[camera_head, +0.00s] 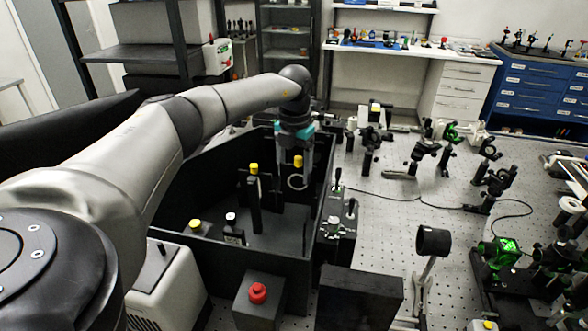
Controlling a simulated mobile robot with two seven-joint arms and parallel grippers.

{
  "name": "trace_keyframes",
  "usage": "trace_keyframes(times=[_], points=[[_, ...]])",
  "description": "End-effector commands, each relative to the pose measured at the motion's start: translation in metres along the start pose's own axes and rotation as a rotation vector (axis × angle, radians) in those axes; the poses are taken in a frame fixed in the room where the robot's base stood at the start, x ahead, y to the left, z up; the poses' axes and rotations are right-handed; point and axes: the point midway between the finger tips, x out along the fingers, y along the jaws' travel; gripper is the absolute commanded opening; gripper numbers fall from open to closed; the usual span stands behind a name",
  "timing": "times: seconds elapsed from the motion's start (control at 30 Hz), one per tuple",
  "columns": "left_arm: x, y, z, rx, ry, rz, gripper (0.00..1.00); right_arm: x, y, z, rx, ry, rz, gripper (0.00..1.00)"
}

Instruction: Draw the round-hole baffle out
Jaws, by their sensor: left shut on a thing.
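My left gripper (296,152) reaches down into the far right part of an open black box (268,262). My right gripper is not in view.
A dark plate with a yellow knob (254,169) stands left of the baffle. Another yellow knob (195,225) and a white-topped piece (231,217) are nearer. A red button box (258,292) stands in front. Optics mounts (370,140) crowd the perforated table at right.

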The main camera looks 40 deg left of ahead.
Motion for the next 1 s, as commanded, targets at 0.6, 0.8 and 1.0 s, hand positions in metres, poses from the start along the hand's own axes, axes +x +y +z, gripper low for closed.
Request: trace_keyframes(times=[0.6, 0.8, 1.0], points=[[-0.0064, -0.0005, 0.0039, -0.016, -0.016, -0.007, 0.14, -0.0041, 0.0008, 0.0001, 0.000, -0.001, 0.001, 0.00], [-0.0064, -0.0021, 0.0046, -0.015, -0.017, -0.008, 0.14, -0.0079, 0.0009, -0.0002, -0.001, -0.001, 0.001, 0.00], [-0.0057, -0.0026, 0.0048, -0.015, -0.018, -0.009, 0.14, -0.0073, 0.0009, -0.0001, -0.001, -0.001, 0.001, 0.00]])
